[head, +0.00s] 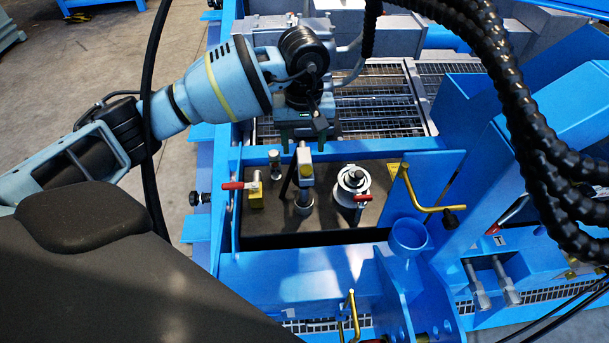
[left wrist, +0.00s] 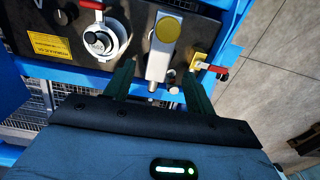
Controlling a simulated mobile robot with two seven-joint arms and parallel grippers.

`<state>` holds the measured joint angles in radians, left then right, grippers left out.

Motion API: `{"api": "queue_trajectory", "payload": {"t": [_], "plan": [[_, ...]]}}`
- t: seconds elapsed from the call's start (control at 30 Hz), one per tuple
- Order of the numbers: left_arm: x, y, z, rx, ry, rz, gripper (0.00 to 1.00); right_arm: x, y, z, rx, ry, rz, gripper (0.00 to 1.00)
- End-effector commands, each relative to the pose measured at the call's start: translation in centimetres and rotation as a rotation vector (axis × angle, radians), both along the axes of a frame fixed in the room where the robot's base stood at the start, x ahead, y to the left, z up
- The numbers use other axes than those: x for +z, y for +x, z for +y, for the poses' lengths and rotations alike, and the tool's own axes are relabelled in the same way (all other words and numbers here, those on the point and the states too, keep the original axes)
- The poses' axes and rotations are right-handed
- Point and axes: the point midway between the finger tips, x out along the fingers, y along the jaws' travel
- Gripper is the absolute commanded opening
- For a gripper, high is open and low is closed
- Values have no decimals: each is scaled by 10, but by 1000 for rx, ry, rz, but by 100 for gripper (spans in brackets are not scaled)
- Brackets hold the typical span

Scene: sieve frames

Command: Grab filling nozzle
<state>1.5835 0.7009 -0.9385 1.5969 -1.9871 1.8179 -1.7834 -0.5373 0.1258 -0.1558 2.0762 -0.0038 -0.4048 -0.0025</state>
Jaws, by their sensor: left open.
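The filling nozzle appears to be the silver upright fitting with a yellow end (head: 304,178), standing on the dark panel of the blue frame. In the left wrist view the silver nozzle with its round yellow cap (left wrist: 165,32) shows in line with the gap between my fingers. My left gripper (head: 308,133) is open and empty, just behind and above the nozzle in the head view. Its two dark green fingers (left wrist: 160,88) point toward the panel, one on each side of the nozzle's line. I see no contact. My right gripper is not in view.
A white round fitting with a red lever (head: 352,183) stands right of the nozzle, and a red-handled valve (head: 240,185) left of it. A bent yellow handle (head: 425,200) rises at the right. Thick black hoses (head: 530,130) hang at the right. Metal grating (head: 375,105) lies behind.

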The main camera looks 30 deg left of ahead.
Motion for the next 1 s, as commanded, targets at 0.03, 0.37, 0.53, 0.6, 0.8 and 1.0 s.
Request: {"api": "queue_trajectory", "payload": {"t": [0.03, 0.37, 0.53, 0.6, 0.8, 1.0], "plan": [[-1, 0, 0, 0, 0, 0, 55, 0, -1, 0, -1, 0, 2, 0], [-37, 5, 1, 0, -1, 4, 55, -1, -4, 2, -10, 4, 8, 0], [-52, 5, 2, 0, -1, 1, 55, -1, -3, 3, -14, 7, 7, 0], [-52, 5, 2, 0, 0, 0, 55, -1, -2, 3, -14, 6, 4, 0], [-52, 5, 1, 0, 0, 0, 45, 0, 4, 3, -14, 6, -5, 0], [-51, 5, 1, 0, 0, 0, 19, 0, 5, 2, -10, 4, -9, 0]]}}
